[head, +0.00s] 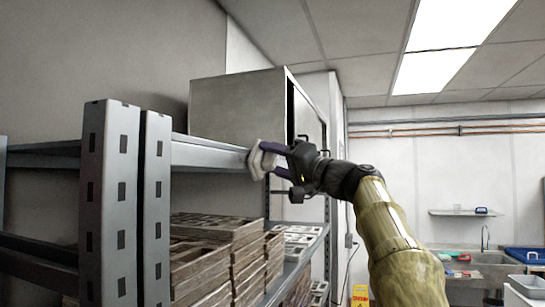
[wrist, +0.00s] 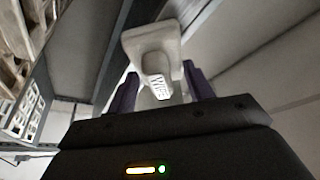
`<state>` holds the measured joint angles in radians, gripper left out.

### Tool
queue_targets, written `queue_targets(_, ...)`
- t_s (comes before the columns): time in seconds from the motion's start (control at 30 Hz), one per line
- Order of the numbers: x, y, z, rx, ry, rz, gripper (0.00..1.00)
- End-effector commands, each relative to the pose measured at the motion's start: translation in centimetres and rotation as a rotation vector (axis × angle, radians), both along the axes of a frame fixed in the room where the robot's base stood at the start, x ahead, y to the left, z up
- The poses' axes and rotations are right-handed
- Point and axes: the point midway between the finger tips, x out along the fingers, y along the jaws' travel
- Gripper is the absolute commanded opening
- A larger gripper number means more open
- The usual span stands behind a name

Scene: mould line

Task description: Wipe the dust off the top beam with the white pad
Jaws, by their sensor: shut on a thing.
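The white pad (head: 256,160) is held by my gripper (head: 277,161) at the right end of the top beam (head: 210,153). In the wrist view the pad (wrist: 140,42) has a handle with a printed label, and the purple fingers of my gripper (wrist: 157,88) are shut on that handle. The pad's face is turned toward the beam (wrist: 190,18) and lies at or very close to it; I cannot tell if they touch. The beam is grey metal, and no dust can be made out on it.
Slotted rack posts (head: 108,200) stand at the left. Stacked brown moulds (head: 203,258) and lighter trays (head: 297,236) fill the shelves below the beam. A grey metal cabinet (head: 238,105) stands behind. A sink (head: 485,268) is at the far right.

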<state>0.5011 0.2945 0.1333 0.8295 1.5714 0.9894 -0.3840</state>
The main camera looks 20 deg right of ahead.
Motion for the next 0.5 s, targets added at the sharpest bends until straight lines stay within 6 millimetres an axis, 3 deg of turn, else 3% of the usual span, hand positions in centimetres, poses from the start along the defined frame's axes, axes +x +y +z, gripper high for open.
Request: queue_targets(0.5,1.3,-0.9,0.1,0.001,0.001,0.002,0.25)
